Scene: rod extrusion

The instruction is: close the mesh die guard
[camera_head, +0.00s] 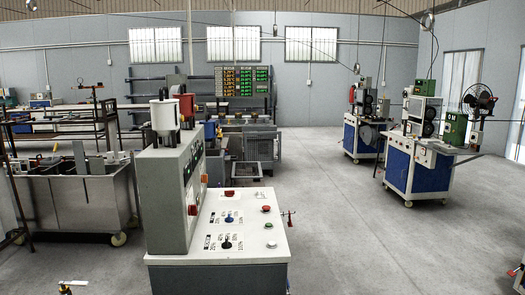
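A grey panel that looks like the mesh die guard (262,147) shows beyond the white control console, near the middle of the view. It stands upright by the machine's far end. It is small and far off, and I cannot tell how far open it is or where its hinge and handle are. The machine's lower parts there are partly hidden by the white console (258,212).
A steel tank on wheels (85,200) stands at the left. Blue-and-white machine cabinets (415,172) stand at the right, one with a fan (478,100). Open grey floor (345,225) lies right of the console. A board with coloured readouts (245,80) is at the back.

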